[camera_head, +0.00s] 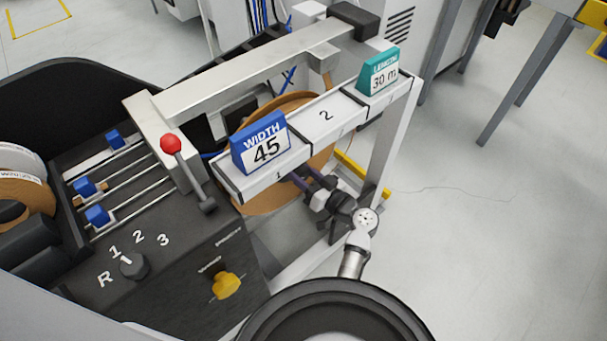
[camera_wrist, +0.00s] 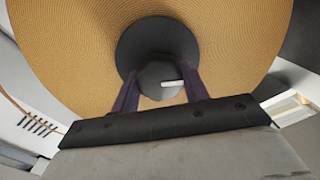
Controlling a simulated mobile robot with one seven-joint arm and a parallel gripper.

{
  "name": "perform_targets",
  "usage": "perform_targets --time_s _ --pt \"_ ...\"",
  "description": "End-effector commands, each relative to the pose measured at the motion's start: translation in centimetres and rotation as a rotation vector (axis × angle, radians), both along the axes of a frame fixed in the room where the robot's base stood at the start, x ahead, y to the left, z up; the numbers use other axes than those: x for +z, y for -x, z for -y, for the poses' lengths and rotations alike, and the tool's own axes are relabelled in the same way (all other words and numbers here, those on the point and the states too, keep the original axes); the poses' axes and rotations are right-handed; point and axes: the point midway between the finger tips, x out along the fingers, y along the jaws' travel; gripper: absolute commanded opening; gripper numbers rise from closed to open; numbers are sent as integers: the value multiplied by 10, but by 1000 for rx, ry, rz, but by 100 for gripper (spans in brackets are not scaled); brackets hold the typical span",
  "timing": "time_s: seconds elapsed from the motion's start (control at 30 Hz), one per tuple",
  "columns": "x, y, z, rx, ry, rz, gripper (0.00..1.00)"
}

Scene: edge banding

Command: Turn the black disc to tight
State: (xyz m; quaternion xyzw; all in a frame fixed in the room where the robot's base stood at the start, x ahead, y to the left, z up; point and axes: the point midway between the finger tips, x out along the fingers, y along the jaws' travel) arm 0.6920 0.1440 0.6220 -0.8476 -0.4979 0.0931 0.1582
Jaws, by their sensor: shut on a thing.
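The black disc (camera_wrist: 140,38) sits at the centre of a large tan roll (camera_wrist: 75,55) in the wrist view. A grey-black knob with a short white mark stands out from the middle of the disc. My gripper (camera_wrist: 161,76) has its two dark purple fingers on either side of this knob, shut on it. In the head view my gripper (camera_head: 300,182) reaches in under the white shelf, in front of the tan roll (camera_head: 262,198). The shelf and my gripper hide the disc there.
The white shelf (camera_head: 326,114) carries a blue WIDTH 45 sign (camera_head: 260,145) and a teal LENGTH 30 m sign (camera_head: 379,75), close above my gripper. Open floor lies right.

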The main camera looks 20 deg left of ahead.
Motion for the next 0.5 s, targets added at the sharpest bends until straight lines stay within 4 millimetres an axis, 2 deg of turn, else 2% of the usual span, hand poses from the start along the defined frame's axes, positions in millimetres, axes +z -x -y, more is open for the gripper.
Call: perform_targets --time_s 0.27,0.5 --pt "-1 1 -1 4 -45 -67 22" --pt "-1 1 -1 6 -145 -216 22"
